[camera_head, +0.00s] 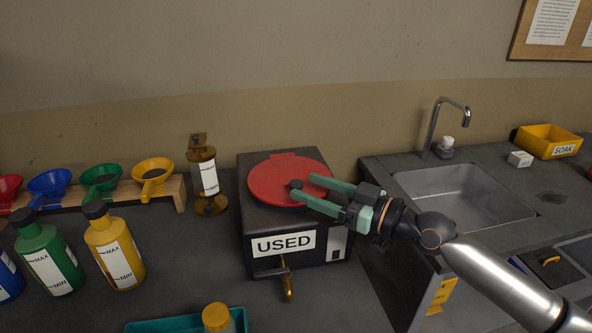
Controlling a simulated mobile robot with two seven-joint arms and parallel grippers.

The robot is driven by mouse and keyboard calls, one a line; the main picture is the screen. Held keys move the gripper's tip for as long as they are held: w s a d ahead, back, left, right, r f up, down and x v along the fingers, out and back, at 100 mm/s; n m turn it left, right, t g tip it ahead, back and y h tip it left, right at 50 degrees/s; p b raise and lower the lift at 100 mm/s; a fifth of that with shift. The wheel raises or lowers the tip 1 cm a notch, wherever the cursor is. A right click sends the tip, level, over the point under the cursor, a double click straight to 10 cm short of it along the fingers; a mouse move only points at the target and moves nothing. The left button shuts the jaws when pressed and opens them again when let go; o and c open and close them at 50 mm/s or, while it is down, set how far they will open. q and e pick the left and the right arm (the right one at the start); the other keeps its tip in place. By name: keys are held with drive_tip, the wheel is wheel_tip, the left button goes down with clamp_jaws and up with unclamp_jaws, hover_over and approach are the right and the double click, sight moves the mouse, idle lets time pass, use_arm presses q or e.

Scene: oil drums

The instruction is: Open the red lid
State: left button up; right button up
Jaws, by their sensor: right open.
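The red lid (272,172) is a round flat disc lying flat on top of the dark box labelled USED (250,223). A small dark knob (296,185) stands near the lid's front right. My right gripper (300,187) reaches in from the right with its two green fingers apart over the lid. The knob sits at the fingertips, close to the nearer finger; I cannot tell whether they touch. My left gripper is not in view.
A brass tap (287,280) sticks out from the box front. A brass cylinder (204,178) stands left of the box. Yellow (113,248) and green (50,262) bottles and a funnel rack (175,189) are at left. A sink (465,195) is at right.

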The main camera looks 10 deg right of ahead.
sight(302, 185)
drive_tip(key=shift+p+x, duration=0.5)
drive_tip(key=shift+x, duration=1.55)
clamp_jaws()
drive_tip(key=shift+f, duration=0.1)
